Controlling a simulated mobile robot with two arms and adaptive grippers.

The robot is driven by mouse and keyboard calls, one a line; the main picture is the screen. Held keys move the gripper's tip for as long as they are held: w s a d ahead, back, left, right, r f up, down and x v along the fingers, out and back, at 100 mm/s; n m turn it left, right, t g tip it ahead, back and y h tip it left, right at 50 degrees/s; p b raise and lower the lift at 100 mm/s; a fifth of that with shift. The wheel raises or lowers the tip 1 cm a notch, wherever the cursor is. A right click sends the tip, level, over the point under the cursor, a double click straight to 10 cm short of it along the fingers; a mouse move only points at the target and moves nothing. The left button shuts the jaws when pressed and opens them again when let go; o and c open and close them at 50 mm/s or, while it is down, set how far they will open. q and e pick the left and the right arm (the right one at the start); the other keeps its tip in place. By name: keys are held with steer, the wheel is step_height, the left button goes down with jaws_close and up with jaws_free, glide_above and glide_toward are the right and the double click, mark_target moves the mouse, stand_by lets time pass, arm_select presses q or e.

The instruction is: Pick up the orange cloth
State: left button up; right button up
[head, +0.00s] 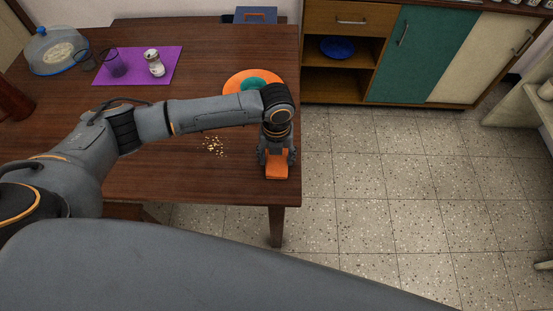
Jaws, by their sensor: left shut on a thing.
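The orange cloth (277,171) is at the right edge of the dark wooden table (180,184), in the head view. My left gripper (277,160) points down over it and is shut on the cloth. The gripper hides the far part of the cloth. I cannot tell whether the cloth still touches the table top. My right gripper does not show.
Crumbs (214,146) lie left of the gripper. An orange and green plate (236,82) is partly behind my arm. A purple mat (130,76) holds a dark glass (113,65) and a white jar (155,66). Tiled floor (400,190) is open to the right.

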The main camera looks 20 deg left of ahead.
arm_select(q)
steer(key=shift+r, duration=0.55)
steer(key=s+r, duration=1.2)
steer(key=s, duration=0.2)
steer(key=shift+a+b, duration=0.2)
steer(key=shift+b, duration=0.15)
steer(key=shift+o, duration=0.3)
